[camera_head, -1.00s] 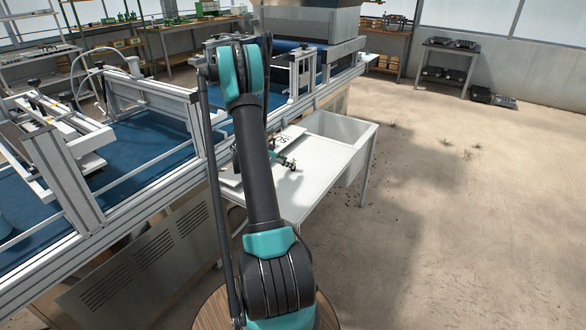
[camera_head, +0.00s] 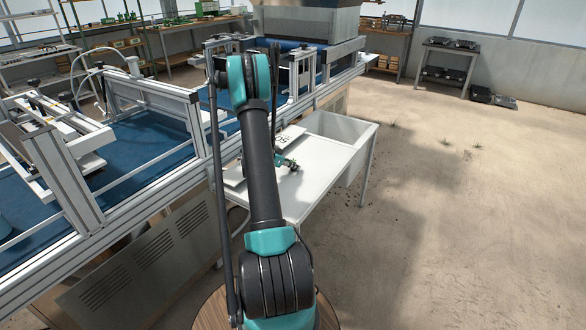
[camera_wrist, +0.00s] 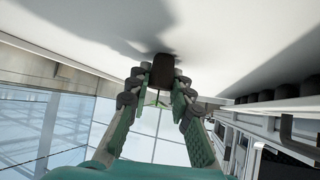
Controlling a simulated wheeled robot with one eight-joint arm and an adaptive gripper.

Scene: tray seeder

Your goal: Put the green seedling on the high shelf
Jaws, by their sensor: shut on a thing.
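The green seedling shows in the wrist view as a dark brown plug (camera_wrist: 162,71) with a small green leaf (camera_wrist: 156,103) between my fingers. My gripper (camera_wrist: 163,88) is shut on the plug. The plug's far end is against or very close to a white surface (camera_wrist: 100,35), with a shadow beside it; I cannot tell if they touch. In the head view my gripper (camera_head: 287,162) shows small and partly hidden behind my arm, low over the white table (camera_head: 318,168). The seedling cannot be made out there. I cannot tell which surface is the high shelf.
A white sign or panel with dark marks (camera_head: 289,137) is beside my gripper. A white bin (camera_head: 340,130) stands at the table's far end. The seeder machine with its blue belt (camera_head: 150,150) runs along the left. The floor on the right is mostly clear.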

